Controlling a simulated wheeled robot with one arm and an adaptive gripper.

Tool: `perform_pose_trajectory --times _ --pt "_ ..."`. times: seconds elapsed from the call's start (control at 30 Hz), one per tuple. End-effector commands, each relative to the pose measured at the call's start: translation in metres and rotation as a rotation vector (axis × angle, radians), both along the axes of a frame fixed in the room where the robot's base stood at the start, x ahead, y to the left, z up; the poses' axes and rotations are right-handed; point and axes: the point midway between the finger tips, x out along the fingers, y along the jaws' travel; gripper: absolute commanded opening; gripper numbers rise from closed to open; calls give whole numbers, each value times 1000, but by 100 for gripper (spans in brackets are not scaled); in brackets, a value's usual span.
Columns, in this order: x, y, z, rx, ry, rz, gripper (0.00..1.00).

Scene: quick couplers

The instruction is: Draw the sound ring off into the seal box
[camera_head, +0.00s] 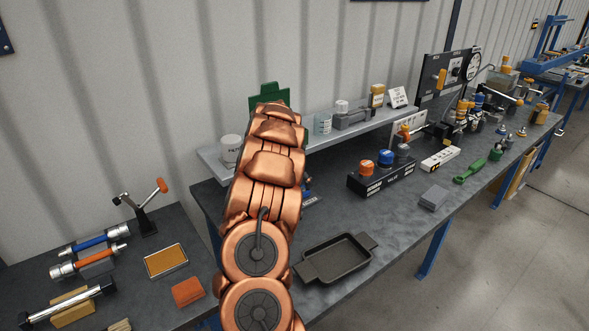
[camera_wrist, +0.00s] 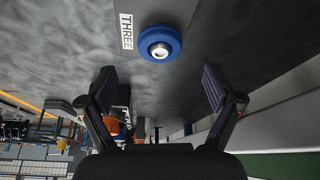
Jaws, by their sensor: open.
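In the wrist view a blue round coupler (camera_wrist: 160,43) with a bright metal centre faces me. It is beside a white label reading THREE (camera_wrist: 126,31). My gripper (camera_wrist: 158,72) is open, its two dark fingers spread wide with nothing between their tips. The coupler lies beyond the fingertips, apart from them. In the head view my copper arm hides my gripper. I cannot make out a sound ring, and no box is marked as the seal box. A dark open tray with two handles (camera_head: 309,268) stands on the bench, right of my arm.
A black block with orange and blue caps (camera_head: 380,176) stands on the bench (camera_head: 395,226) to the right. A grey shelf (camera_head: 350,132) runs along the back with a white cup (camera_head: 230,149). A lower left bench holds a tan-filled tray (camera_head: 166,261) and an orange-red block (camera_head: 187,292).

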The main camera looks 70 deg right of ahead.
Motion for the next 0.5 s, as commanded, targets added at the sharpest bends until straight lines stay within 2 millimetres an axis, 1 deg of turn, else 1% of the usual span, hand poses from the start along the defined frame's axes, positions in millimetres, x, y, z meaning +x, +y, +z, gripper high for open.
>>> perform_pose_trajectory --times 0.3,0.5 --pt "-4 -12 -33 3 2 2 90" --pt "-5 -16 -43 3 1 2 90"
